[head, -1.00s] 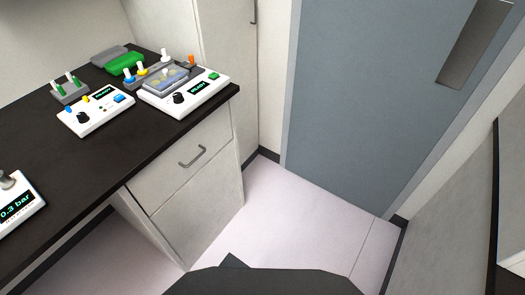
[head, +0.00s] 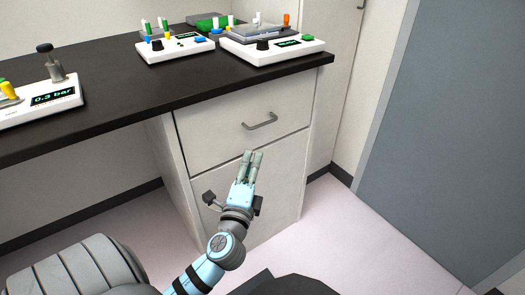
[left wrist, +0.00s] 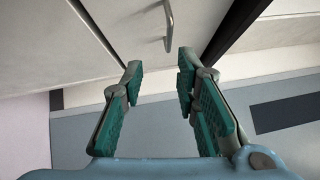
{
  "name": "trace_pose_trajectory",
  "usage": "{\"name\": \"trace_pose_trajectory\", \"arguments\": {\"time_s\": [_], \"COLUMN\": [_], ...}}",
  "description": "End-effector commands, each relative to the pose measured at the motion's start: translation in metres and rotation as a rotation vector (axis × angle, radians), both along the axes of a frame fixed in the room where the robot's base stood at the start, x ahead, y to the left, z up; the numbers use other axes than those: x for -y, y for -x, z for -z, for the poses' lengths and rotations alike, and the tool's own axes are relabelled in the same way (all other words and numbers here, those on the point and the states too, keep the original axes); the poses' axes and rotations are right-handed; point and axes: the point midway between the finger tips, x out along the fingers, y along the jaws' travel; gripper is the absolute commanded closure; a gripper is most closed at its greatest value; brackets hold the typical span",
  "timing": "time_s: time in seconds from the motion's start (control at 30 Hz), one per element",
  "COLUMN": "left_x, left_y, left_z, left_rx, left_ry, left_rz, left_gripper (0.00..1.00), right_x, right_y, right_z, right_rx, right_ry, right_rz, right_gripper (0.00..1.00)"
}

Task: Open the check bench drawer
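The check bench drawer (head: 225,122) is the upper light front under the dark bench top. It looks closed, flush with the front below it. Its grey bar handle (head: 260,122) is in the middle of the front. The handle also shows in the left wrist view (left wrist: 169,22), beyond the fingers and slightly right of centre. My left gripper (head: 253,155) is in front of the cabinet, a little below the handle and apart from it. In the left wrist view its green-padded fingers (left wrist: 158,70) are spread with nothing between them. My right gripper is not in view.
The dark bench top (head: 110,95) overhangs the drawer. Devices stand on it, including a white unit (head: 270,48) above the drawer and a pressure unit (head: 45,98) at left. A lower front (head: 285,190) is under the drawer. The floor (head: 345,225) to the right is clear, before a grey-blue door (head: 450,130).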

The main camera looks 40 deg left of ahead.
Motion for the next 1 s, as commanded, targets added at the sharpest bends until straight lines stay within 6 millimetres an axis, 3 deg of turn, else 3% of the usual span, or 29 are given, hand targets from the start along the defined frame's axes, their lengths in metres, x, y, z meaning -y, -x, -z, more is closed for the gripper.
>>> {"name": "trace_pose_trajectory", "arguments": {"time_s": [0.17,0.4,0.6,1.0], "left_x": [-0.011,-0.043,-0.060,-0.066], "left_y": [-0.020,-0.080,-0.113,-0.124], "left_z": [-0.017,-0.024,-0.028,-0.031], "left_rx": [0.024,0.023,0.021,0.019], "left_ry": [-0.023,-0.020,-0.017,-0.016], "left_rz": [-0.005,-0.005,-0.004,-0.003], "left_gripper": [0.72,0.72,0.72,0.72], "right_x": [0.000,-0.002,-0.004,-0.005], "right_y": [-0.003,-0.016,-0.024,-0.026], "right_z": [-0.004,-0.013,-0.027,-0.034], "right_rx": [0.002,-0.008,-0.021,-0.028], "right_ry": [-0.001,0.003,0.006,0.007], "right_rz": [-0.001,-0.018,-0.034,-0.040], "right_gripper": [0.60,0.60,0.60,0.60]}}
